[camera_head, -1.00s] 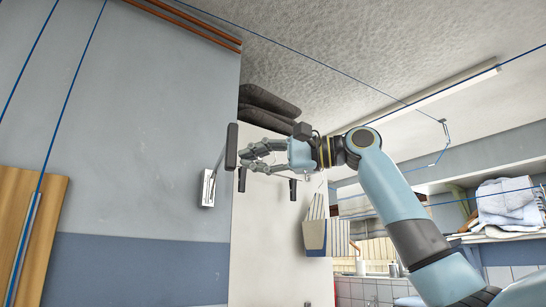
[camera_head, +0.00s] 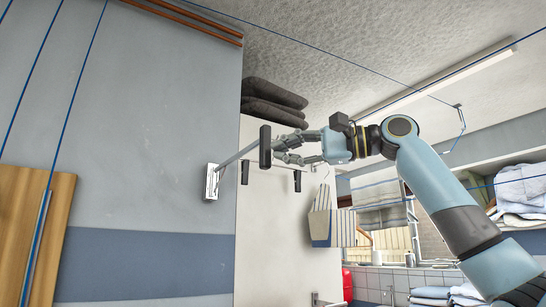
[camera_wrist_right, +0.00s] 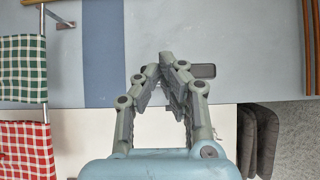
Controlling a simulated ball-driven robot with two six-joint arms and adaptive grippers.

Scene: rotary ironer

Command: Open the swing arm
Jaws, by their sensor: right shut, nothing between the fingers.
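The swing arm is a thin metal bar (camera_head: 238,154) that runs from a pale bracket (camera_head: 211,182) on the grey-blue wall to an upright dark end piece (camera_head: 265,147). It stands out from the wall, up and to the right. My right gripper (camera_head: 280,147) is shut and empty, its fingertips right beside the dark end piece; I cannot tell whether they touch. In the right wrist view the fingertips (camera_wrist_right: 174,62) lie close together and partly cover a dark, rounded bar (camera_wrist_right: 205,71), likely that end piece. My left gripper is not in view.
Dark folded items (camera_head: 273,103) lie on top of a white panel with dark hooks (camera_head: 297,181). A striped cloth (camera_head: 322,217) hangs right of them. In the right wrist view, green (camera_wrist_right: 22,68) and red (camera_wrist_right: 25,151) checked cloths hang at left.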

